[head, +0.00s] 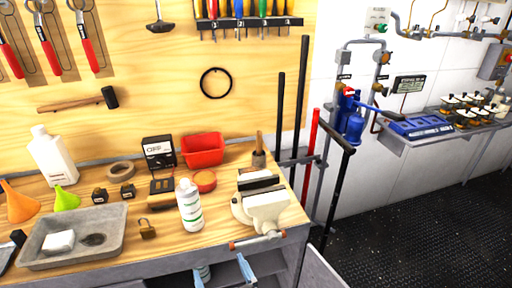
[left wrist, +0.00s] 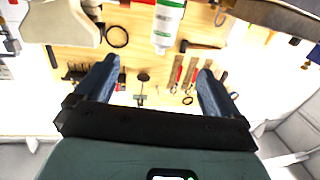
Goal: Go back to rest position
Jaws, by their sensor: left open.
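My left gripper (head: 222,268) is at the bottom of the head view, in front of the workbench's front edge and below the vise. Its two blue fingers are apart. In the left wrist view (left wrist: 157,66) the fingers are spread wide with nothing between them, and the pegboard wall shows beyond. My right gripper is in neither view.
The workbench (head: 110,188) holds a white vise (head: 265,208), a white bottle (head: 190,207), a grey tray (head: 55,252), a red bin (head: 203,148) and small parts. Long bars (head: 310,150) stand right of it. Dark floor (head: 400,215) at right is clear.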

